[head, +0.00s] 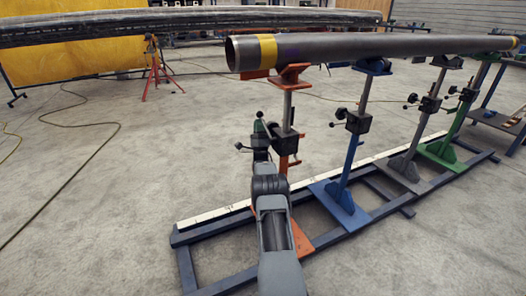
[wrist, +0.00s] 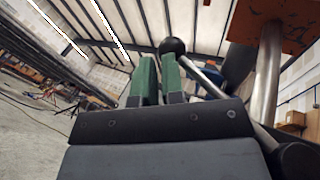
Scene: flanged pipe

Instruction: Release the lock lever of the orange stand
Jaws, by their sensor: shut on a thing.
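The orange stand (head: 289,77) is the nearest in the row, with its orange cradle under the pipe's near end. A black clamp block (head: 285,142) sits on its steel post. The lock lever (head: 265,122) is a thin rod with a black ball knob, rising up and left from the block. In the wrist view the knob (wrist: 172,46) shows just beyond my green fingertips, and the rod slopes down to the right. My gripper (wrist: 159,65) is shut on the lever near its knob. It also shows in the head view (head: 261,131); the exact contact is hidden.
A second black-knobbed handle (head: 240,146) sticks out left, close to my gripper. The long pipe (head: 350,46) runs overhead across the stands. Blue (head: 346,180), grey (head: 408,165) and green (head: 445,147) stands follow on the dark base frame (head: 230,226). The floor to the left is mostly clear.

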